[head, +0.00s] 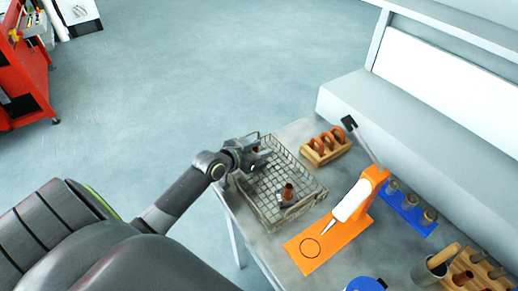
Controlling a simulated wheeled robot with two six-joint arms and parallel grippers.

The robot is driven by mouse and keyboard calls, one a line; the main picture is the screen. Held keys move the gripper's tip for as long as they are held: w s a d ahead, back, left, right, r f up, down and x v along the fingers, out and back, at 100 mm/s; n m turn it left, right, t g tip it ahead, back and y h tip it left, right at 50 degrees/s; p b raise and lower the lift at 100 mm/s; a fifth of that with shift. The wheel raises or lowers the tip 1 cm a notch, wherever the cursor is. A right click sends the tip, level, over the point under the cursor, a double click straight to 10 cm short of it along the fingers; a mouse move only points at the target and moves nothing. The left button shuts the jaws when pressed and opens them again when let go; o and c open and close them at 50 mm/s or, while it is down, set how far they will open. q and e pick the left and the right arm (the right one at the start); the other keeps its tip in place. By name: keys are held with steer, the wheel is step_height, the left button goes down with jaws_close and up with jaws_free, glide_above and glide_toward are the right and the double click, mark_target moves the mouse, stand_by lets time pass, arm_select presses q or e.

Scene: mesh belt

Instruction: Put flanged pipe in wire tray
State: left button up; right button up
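The wire tray (310,200) is a grey mesh basket at the left end of the grey table. A copper-brown flanged pipe (288,192) stands in the tray near its front right part, with a dark base around its foot. My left gripper (262,161) is over the tray's far left part, apart from this pipe. A small reddish-brown bit shows beside its fingers; I cannot tell whether it is held. The finger gap is too small to judge. My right gripper is not in view.
A wooden rack (325,147) with brown rings is behind. A blue holder (408,208) and a wooden block (470,270) stand at right.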

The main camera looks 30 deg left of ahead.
arm_select(q)
steer(key=shift+r, duration=0.1)
steer(key=v, duration=1.2)
steer(key=shift+r+b, duration=0.1)
steer(key=shift+b, duration=0.2)
stand_by(0.3)
